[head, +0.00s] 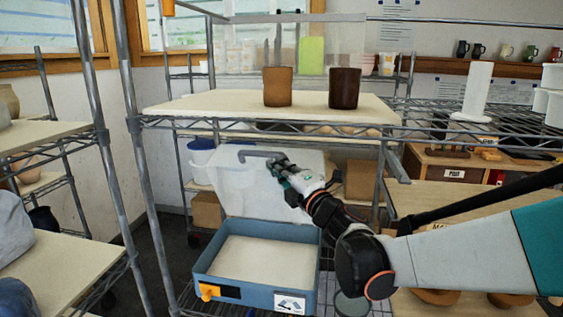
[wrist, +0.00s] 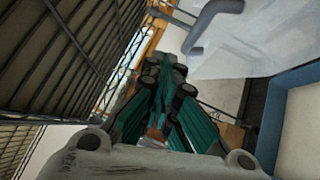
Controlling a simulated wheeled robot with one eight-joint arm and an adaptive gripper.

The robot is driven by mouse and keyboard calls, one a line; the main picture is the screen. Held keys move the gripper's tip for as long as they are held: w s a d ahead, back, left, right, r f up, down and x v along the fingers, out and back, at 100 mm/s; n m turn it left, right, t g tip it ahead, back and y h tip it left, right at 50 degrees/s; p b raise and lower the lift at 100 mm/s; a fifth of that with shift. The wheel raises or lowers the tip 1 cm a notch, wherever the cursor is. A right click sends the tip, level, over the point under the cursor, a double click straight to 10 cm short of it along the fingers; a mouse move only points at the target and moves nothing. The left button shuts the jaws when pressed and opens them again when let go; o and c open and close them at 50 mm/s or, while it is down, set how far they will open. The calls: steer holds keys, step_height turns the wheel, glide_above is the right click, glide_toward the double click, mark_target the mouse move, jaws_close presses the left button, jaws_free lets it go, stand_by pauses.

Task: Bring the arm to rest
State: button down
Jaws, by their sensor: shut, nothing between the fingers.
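My gripper (head: 279,165) is in front of the raised translucent lid (head: 240,190), under a wire shelf. Its fingers are shut with nothing between them. In the wrist view, the teal and black fingers (wrist: 168,72) come together at their tips. A grey bar handle (head: 258,154) on the lid is very close to the fingertips in the head view. In the wrist view the handle (wrist: 208,22) is right of the fingertips, with a visible gap. My arm reaches in from the right.
A blue box (head: 211,252) with an orange latch stands open below my gripper, with a pale surface inside. The wire shelf (head: 300,128) above carries a board (head: 200,108) with a brown cup (head: 278,87) and a dark cup (head: 344,89). A shelf post (head: 130,110) stands left.

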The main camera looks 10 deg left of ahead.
steer(key=w+d+r+m+t+h, duration=0.1)
steer(key=d+m+t+h, duration=0.1)
steer(key=d+m+h, duration=0.5)
steer(key=s+d+f+m+g+h, duration=0.1)
steer(key=s+d+f+m+h, duration=0.1)
steer(key=s+d+m, duration=0.3)
steer(key=s+d+f+m+h+b, duration=0.1)
steer(key=d+m+h, duration=0.1)
steer(key=d, duration=0.5)
steer(key=s+d+f+m+g+h, duration=0.1)
steer(key=s+d+f+m+h, duration=0.1)
steer(key=s+d+m, duration=0.3)
steer(key=s+d+f+m+g+b, duration=0.1)
steer(key=s+f+m+g, duration=0.3)
steer(key=s+f, duration=0.4)
steer(key=s+d+f+m+g, duration=0.3)
steer(key=s+f, duration=0.5)
steer(key=s, duration=0.7)
steer(key=shift+f+m+g+b, duration=0.2)
steer(key=shift+m+g+b, duration=0.2)
steer(key=shift+m+g, duration=0.4)
